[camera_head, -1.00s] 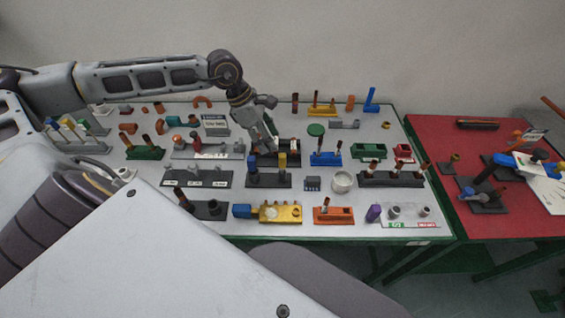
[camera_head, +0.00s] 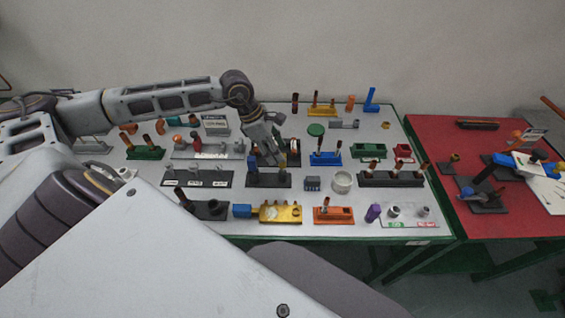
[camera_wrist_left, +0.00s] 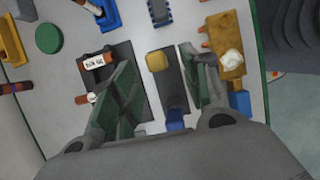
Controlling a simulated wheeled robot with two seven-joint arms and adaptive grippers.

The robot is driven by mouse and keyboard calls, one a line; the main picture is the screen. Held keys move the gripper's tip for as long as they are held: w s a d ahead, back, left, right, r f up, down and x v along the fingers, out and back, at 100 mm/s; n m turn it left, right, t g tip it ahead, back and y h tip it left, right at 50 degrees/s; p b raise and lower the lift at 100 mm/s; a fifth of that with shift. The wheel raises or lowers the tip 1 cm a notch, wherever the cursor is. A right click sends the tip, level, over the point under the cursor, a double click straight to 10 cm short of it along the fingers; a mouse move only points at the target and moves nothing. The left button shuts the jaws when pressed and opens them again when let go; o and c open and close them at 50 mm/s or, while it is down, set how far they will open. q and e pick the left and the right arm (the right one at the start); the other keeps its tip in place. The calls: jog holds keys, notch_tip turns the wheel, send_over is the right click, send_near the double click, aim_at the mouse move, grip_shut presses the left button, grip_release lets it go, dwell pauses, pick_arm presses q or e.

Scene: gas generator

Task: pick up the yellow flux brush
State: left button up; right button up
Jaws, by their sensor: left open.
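The yellow flux brush (camera_wrist_left: 157,61) stands upright in a dark holder, seen from above in the left wrist view. A blue-handled one (camera_wrist_left: 175,120) stands in the same holder (camera_wrist_left: 170,88), nearer the wrist. My left gripper (camera_wrist_left: 157,57) is open, with one finger on each side of the yellow top. I see gaps on both sides; whether the fingers are level with it is unclear. In the head view my left gripper (camera_head: 272,156) is over the holder (camera_head: 268,181) and largely hides the yellow brush; the blue one (camera_head: 252,165) shows. My right gripper is not in view.
A yellow block (camera_wrist_left: 228,45) lies to the right. The grey table (camera_head: 345,228) is crowded with holders; a red table (camera_head: 440,130) stands to the right.

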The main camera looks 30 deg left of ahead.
aim_at(283, 168)
pick_arm(q)
jog(key=shift+w+p+x, duration=0.25)
jog(key=shift+p+x, duration=0.05)
jog(key=shift+x, duration=1.7)
jog(key=shift+w+d+f, duration=0.15)
jog(key=shift+d+f, duration=0.1)
jog(key=shift+f, duration=0.15)
jog(key=shift+c, duration=0.7)
jog(key=c, duration=0.5)
jog(key=shift+c, duration=1.6)
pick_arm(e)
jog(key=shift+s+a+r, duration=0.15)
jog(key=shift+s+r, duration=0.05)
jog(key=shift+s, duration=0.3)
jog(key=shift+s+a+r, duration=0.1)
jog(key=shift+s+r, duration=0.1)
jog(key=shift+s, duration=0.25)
